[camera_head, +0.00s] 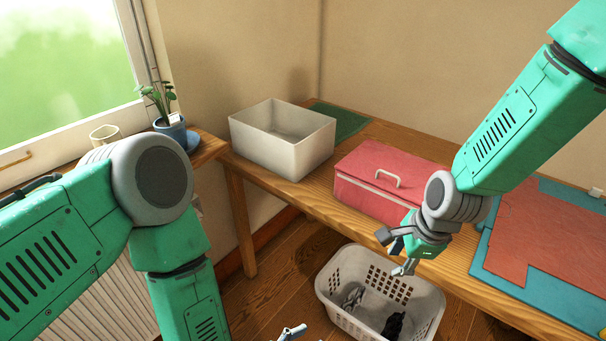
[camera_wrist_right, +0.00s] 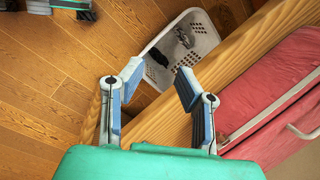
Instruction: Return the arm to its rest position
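My right arm comes in from the upper right in the head view. Its gripper (camera_head: 396,254) hangs over the table's front edge, just in front of the red box and above the laundry basket. In the right wrist view the two fingers (camera_wrist_right: 160,80) are spread apart with nothing between them. My left arm fills the left side and bends downward. Only a small part of the left gripper (camera_head: 292,332) shows at the bottom edge; its opening is hidden.
The wooden table (camera_head: 315,192) holds a white bin (camera_head: 290,158), a red lidded box (camera_head: 365,200) and folded red cloth (camera_head: 550,235) on a blue mat (camera_head: 545,309). A basket (camera_head: 345,320) with dark items stands on the floor. A potted plant (camera_head: 170,125) and mug (camera_head: 104,135) stand by the window.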

